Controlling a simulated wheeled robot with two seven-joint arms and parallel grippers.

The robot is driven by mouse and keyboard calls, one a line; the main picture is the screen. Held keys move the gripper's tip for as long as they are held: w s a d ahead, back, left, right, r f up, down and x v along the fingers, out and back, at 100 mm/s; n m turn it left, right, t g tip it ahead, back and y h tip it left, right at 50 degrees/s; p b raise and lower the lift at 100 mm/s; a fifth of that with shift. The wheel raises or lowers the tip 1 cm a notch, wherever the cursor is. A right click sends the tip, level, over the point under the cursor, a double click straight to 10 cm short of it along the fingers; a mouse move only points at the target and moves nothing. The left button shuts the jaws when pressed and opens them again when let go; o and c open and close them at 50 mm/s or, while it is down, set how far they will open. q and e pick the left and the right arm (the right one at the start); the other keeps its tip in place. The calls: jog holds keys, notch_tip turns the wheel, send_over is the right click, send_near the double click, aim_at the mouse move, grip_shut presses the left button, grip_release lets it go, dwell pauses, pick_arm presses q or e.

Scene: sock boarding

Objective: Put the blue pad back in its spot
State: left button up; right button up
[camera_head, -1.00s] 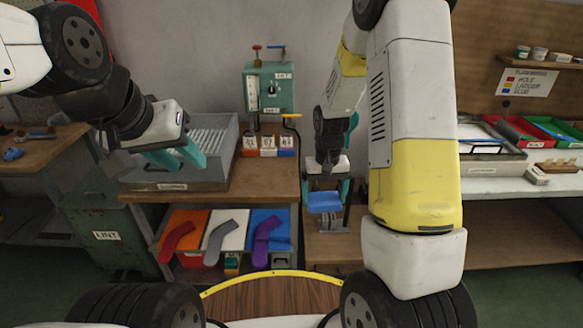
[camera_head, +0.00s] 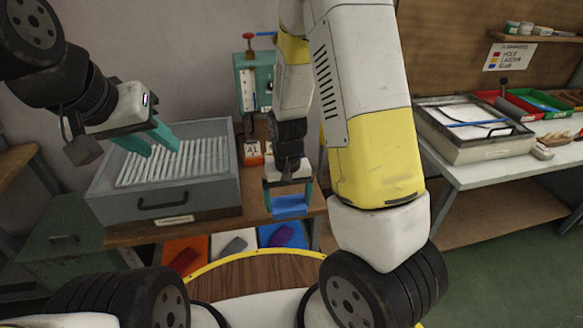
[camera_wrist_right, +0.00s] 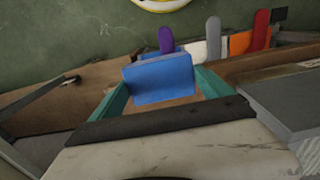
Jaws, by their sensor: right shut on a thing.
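The blue pad (camera_head: 290,207) is held between the teal fingers of my right gripper (camera_head: 289,196), over the front edge of the wooden bench. The pad (camera_wrist_right: 160,80) also shows in the right wrist view, spanning the gap between both fingers of the gripper (camera_wrist_right: 163,92). My left gripper (camera_head: 152,140) is open and empty above the grey ribbed tray (camera_head: 161,203). I cannot tell which place is the pad's spot.
Orange, white and blue bins (camera_head: 277,236) with socks sit below the bench. A teal lever device (camera_head: 244,80) stands at the back. At right, a white table (camera_head: 463,173) holds a shallow framed tray (camera_head: 470,151) and red and green trays (camera_head: 540,103).

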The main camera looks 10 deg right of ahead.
send_over(301, 190)
jog(key=shift+f, duration=2.4)
jog(key=shift+f, duration=0.15)
jog(key=o, duration=1.2)
jog(key=shift+w, duration=0.1)
